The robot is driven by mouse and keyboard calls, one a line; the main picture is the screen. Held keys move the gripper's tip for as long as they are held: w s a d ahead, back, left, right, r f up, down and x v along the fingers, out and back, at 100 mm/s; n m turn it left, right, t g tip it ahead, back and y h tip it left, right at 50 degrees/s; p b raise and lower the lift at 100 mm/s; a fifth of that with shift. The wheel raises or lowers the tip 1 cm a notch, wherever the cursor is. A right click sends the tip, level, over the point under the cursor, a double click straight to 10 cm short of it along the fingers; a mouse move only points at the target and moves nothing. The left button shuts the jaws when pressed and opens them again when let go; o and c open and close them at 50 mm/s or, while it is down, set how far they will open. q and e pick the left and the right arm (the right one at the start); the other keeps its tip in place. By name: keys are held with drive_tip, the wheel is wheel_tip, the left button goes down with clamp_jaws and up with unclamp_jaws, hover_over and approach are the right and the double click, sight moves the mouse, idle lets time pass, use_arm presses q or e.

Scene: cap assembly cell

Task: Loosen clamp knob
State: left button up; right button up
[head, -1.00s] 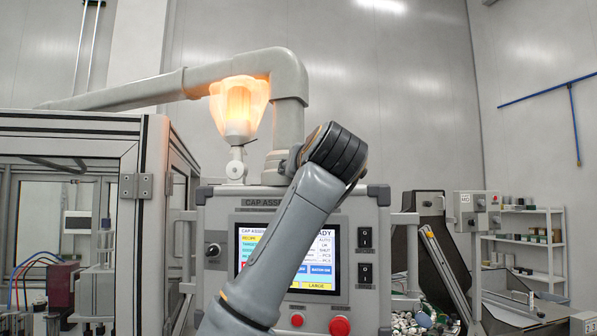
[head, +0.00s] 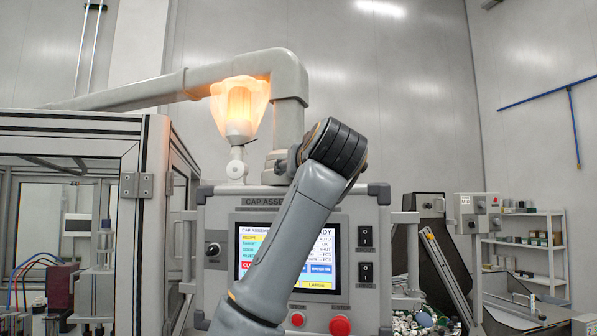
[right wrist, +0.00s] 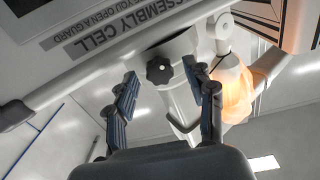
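The clamp knob (right wrist: 160,70) is a dark, lobed knob on the pale collar (right wrist: 180,46) of the support pipe, seen upside down in the right wrist view. My right gripper (right wrist: 159,74) is open, with its two dark padded fingers on either side of the knob and visible gaps to it. Contact with the knob is not seen. In the head view the collar (head: 274,168) is at the foot of the pipe, above the control panel (head: 218,268). My arm stands in front, and the knob and right gripper cannot be made out there. My left gripper is not in view.
The lit orange lamp (head: 240,108) stands left of the pipe (head: 287,75) in the head view, and right of my fingers in the right wrist view (right wrist: 236,92). A framed guard enclosure (head: 130,150) is at the left. A shelf (head: 530,240) stands far right.

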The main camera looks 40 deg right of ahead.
drive_tip(key=v, duration=1.2)
drive_tip(key=shift+f, duration=0.15)
idle(0.3)
